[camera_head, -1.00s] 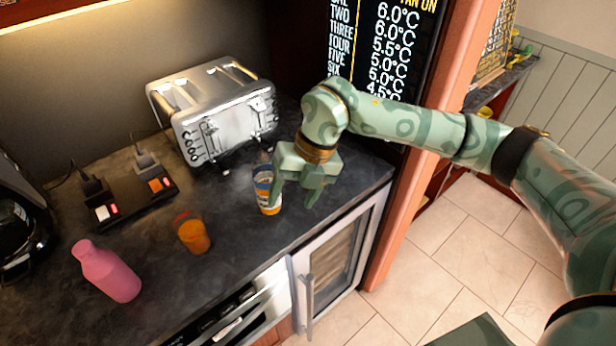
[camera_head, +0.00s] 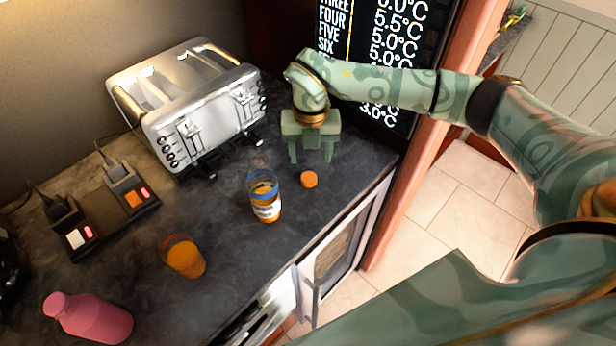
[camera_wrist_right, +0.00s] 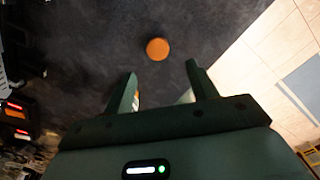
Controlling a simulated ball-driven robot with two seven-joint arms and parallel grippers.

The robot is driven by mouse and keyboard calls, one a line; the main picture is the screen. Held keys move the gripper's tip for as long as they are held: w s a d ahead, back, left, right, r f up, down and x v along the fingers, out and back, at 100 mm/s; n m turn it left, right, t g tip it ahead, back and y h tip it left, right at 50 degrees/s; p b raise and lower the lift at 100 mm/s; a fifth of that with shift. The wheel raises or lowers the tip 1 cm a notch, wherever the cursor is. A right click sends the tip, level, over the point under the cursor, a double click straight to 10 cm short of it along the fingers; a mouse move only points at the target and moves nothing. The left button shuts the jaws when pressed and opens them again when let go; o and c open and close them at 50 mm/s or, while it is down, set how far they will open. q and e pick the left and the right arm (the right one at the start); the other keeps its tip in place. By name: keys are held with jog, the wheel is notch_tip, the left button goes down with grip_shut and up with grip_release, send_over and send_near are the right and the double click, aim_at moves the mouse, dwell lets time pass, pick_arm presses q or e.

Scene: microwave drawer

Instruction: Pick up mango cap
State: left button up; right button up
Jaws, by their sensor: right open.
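The mango cap is a small round orange cap (camera_head: 309,179) lying on the dark counter, right of the labelled bottle (camera_head: 264,196). In the right wrist view the cap (camera_wrist_right: 157,49) shows beyond the fingertips, roughly centred between them. My right gripper (camera_head: 310,160) is open and empty, above the counter and behind the cap in the head view. The right gripper (camera_wrist_right: 163,68) also shows in the wrist view with its fingers apart. It does not touch the cap. My left gripper is not in view.
A silver toaster (camera_head: 190,105) stands behind on the left. The counter's front edge lies close to the right of the cap.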

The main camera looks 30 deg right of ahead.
aim_at(309, 176)
jog(key=f, duration=0.5)
jog(key=w+f+b, duration=0.1)
jog(key=f, duration=0.2)
jog(key=c, duration=1)
